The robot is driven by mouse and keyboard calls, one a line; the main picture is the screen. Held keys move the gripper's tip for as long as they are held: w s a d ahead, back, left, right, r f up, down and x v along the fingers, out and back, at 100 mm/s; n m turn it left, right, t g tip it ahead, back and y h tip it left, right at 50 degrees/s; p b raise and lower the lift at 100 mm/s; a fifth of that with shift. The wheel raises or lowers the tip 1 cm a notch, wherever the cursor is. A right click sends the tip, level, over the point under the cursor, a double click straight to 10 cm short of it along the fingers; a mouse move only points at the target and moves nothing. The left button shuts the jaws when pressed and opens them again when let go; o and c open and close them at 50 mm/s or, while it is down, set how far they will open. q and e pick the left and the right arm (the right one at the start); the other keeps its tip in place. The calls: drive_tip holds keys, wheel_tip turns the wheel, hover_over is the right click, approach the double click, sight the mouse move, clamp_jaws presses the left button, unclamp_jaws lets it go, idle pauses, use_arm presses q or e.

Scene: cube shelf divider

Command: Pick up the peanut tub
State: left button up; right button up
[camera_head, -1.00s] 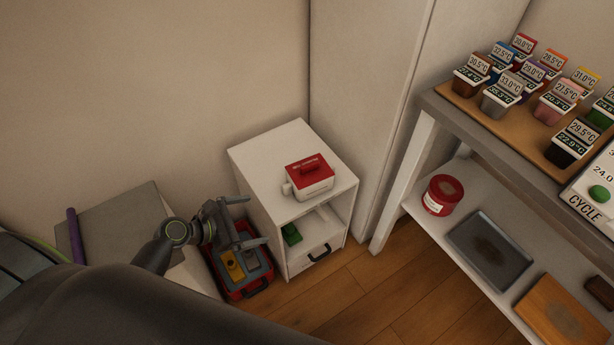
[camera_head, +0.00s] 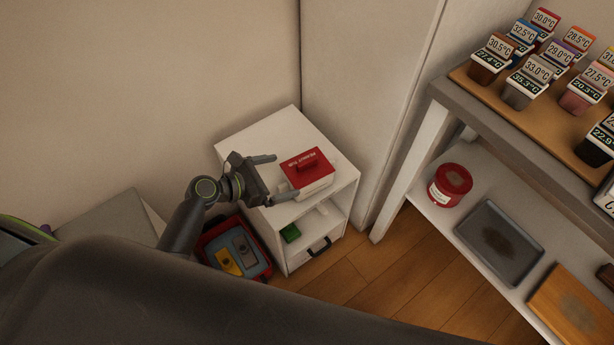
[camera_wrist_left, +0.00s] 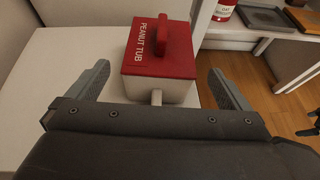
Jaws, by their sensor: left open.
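The peanut tub (camera_head: 309,174) is a white box with a red lid and a red handle on top. It sits on the top of the small white cabinet (camera_head: 296,124). In the left wrist view the tub (camera_wrist_left: 160,60) stands ahead, its lid lettered PEANUT TUB, with a small white stub on its near side. My left gripper (camera_head: 278,176) is open and points at the tub from the left. In the wrist view its two fingers (camera_wrist_left: 158,85) lie to either side of the tub's near end, apart from it. My right gripper is not in view.
The cabinet's open shelf holds a green item (camera_head: 290,232). A red case (camera_head: 236,252) stands on the floor at left. At right, a rack holds a red tub (camera_head: 450,185), a dark tray (camera_head: 500,243) and several small labelled pots above. A wall stands behind the cabinet.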

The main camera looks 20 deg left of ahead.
sight(296, 173)
use_arm(q)
drive_tip(key=b+x, duration=0.1)
drive_tip(key=x, duration=0.5)
drive_tip(key=shift+w+d+f, duration=0.4)
drive_tip(key=shift+w+d, duration=0.15)
drive_tip(key=shift+w, duration=0.05)
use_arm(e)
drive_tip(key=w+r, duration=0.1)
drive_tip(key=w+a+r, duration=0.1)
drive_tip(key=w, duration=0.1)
use_arm(q)
drive_tip(key=c, duration=0.9)
drive_tip(key=shift+r, duration=0.2)
